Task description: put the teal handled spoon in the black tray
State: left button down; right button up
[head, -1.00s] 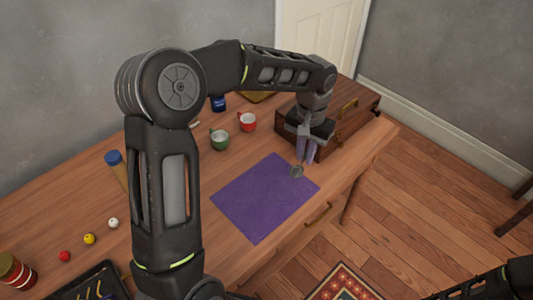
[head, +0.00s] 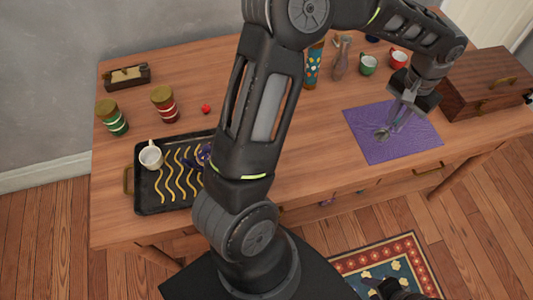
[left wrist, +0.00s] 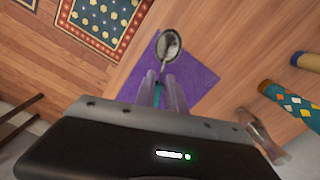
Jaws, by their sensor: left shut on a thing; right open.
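My left gripper (head: 402,112) is shut on the teal handled spoon (head: 382,134), above the purple mat. In the left wrist view the teal handle shows between the fingertips (left wrist: 163,85), and the round metal bowl of the spoon (left wrist: 169,44) points away from them. The black tray (head: 150,203) with yellow wavy lines lies at the left of the table, partly hidden by my left arm. A white cup (head: 151,157) and a purple patterned thing (head: 204,155) are in it. My right gripper (head: 392,290) is open at the bottom edge, over the rug.
The purple mat (head: 415,145) lies right of my arm; a wooden box (head: 485,85) stands beyond it. Green (head: 368,65) and red (head: 398,60) cups, a patterned bottle (head: 313,68), and two jars (head: 112,118) (head: 165,104) stand behind. Bare table lies between mat and tray.

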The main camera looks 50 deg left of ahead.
aim_at(174, 195)
jog(key=k+j+u, duration=0.15)
jog(key=k, duration=0.2)
jog(key=k+u, duration=0.15)
jog(key=k, duration=0.25)
jog(key=k+j+u, duration=0.15)
jog(key=k, duration=0.2)
